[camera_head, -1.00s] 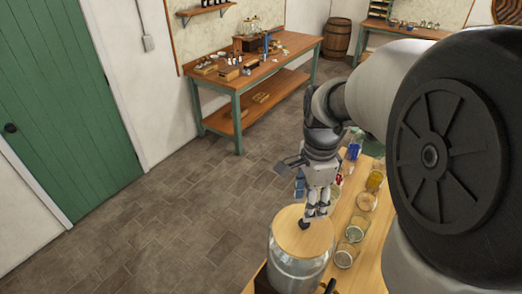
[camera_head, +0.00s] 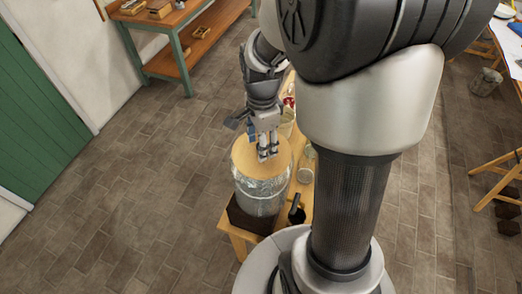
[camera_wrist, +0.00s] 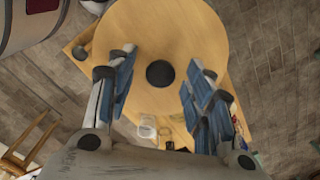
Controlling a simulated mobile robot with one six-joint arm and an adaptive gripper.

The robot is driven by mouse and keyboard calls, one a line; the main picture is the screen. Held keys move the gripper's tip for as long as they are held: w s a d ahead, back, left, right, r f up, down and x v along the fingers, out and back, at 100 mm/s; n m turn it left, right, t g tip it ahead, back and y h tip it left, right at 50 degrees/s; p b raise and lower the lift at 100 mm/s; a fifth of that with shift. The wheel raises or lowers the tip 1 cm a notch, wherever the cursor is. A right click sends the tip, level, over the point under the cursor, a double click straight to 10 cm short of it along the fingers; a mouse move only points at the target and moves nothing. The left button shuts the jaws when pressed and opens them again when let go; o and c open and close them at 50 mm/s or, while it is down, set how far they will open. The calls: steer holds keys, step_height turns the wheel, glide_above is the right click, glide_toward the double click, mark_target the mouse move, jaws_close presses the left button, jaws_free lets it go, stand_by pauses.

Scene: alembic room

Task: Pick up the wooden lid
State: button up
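The wooden lid (camera_head: 244,158) is a round, pale disc on top of a large glass jar (camera_head: 260,197). It also fills much of the upper wrist view (camera_wrist: 175,28), where a small round black knob (camera_wrist: 160,74) stands at its middle. My gripper (camera_head: 267,154) points down over the lid. In the wrist view, my gripper (camera_wrist: 161,60) has its blue-padded fingers spread on either side of the knob, with clear gaps. The fingers hold nothing. In the head view the fingers hide the knob, and whether their tips touch the lid is unclear.
The jar stands on a dark block (camera_head: 243,218) at the near end of a wooden table (camera_head: 236,240). Small glass jars (camera_head: 305,172) stand beside and behind it. A dark object (camera_head: 296,214) lies right of the jar. Tiled floor (camera_head: 140,210) is open to the left.

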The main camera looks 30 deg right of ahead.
jaws_close()
stand_by(0.4)
